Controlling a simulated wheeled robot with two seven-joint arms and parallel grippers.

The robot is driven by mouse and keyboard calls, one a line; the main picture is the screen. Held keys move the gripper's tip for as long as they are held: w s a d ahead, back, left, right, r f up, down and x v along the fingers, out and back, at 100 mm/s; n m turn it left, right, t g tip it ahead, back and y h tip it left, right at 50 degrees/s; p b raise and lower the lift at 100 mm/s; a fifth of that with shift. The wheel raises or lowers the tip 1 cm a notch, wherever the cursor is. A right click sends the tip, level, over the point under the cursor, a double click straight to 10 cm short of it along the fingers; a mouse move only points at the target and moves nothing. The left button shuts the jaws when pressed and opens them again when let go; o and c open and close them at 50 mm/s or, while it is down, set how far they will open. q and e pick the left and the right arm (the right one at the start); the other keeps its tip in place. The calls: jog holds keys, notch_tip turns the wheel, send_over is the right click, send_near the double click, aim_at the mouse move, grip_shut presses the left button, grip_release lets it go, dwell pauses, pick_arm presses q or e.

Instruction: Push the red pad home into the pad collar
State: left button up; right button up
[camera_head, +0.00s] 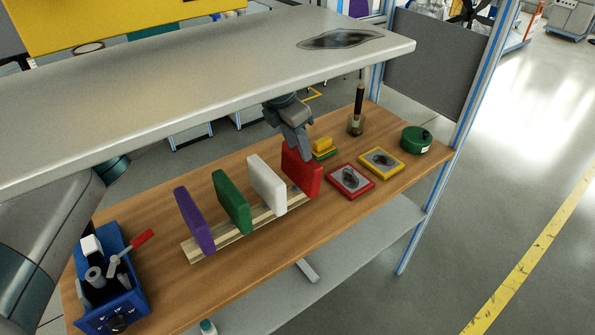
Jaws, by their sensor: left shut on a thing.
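The red pad (301,174) stands upright at the right end of a pale wooden rack (190,250) on the bench. My left gripper (302,153) comes down from under the grey shelf and is shut on the red pad's top edge. Purple (194,220), green (232,202) and white (267,185) pads stand in a row along the rack to its left. No part is clearly recognisable as the pad collar. The red pad's lower edge is close to the rack's end; I cannot tell how it is seated. My right gripper is not in view.
A grey shelf (200,110) overhangs the bench. A blue bin (122,310) holds tools at left.

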pick_arm(q)
jog(key=shift+s+f+g, duration=0.2)
jog(key=shift+f+g, duration=0.1)
jog(key=shift+f, duration=0.55)
jog(key=shift+w+r+p, duration=0.1)
jog(key=shift+r+p, duration=0.15)
jog(key=shift+p, duration=0.05)
grip_shut()
jog(key=shift+r, duration=0.2)
jog(key=shift+w+d+r, duration=0.1)
jog(key=shift+w+r, duration=0.1)
jog(key=shift+r, duration=0.35)
jog(key=shift+w+d+r, duration=0.1)
jog(key=shift+w+r, duration=0.05)
jog(key=shift+r, duration=0.4)
jog(key=shift+v, duration=0.85)
jog(key=shift+r+p, duration=0.15)
jog(key=shift+p, duration=0.15)
jog(key=shift+w, duration=0.1)
